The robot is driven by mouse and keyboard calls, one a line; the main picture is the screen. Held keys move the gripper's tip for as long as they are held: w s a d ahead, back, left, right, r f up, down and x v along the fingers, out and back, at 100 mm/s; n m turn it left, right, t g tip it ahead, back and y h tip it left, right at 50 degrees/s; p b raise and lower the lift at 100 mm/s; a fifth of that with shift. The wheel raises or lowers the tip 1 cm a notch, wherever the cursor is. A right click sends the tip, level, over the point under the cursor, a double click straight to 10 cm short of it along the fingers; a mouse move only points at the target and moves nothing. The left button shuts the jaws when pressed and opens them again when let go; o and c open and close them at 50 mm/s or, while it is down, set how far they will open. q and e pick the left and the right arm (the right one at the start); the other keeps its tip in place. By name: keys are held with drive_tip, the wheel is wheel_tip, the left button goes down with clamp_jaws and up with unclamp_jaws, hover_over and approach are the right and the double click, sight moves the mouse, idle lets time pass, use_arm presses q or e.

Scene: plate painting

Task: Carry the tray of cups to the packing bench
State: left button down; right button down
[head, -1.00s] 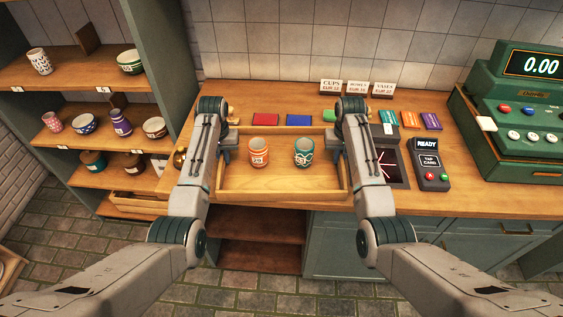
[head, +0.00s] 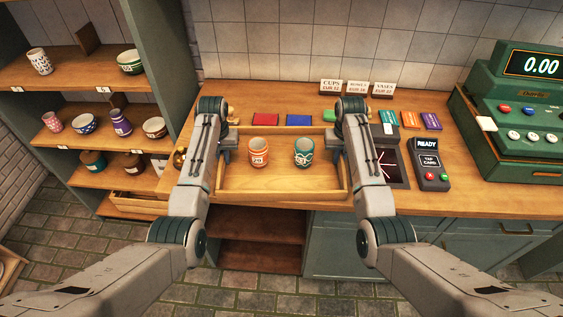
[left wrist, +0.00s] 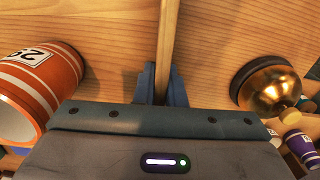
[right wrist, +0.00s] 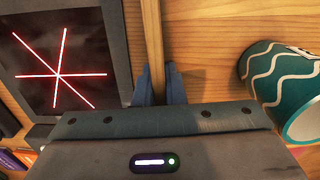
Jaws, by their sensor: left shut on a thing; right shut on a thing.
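The wooden tray (head: 282,197) is at the counter's front edge, between my two arms. An orange striped cup (head: 259,153) and a teal cup with a white wavy pattern (head: 304,152) stand upright in it, apart from each other. My left gripper (head: 226,150) is shut on the tray's left wall, which shows between its fingers in the left wrist view (left wrist: 164,85). My right gripper (head: 339,150) is shut on the right wall, seen in the right wrist view (right wrist: 157,85). Whether the tray touches the counter is unclear.
A scanner (head: 393,165), a card reader (head: 430,165) and a green cash register (head: 515,110) stand to the right. A brass bell (left wrist: 272,88) is close outside the tray's left wall. Shelves of pottery (head: 90,125) stand at the left. Tiled floor is open in front.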

use_arm(q)
drive_tip(key=shift+w+r, duration=0.15)
drive_tip(key=shift+r, duration=0.05)
use_arm(e)
drive_tip(key=shift+w+r, duration=0.15)
drive_tip(key=shift+r, duration=0.05)
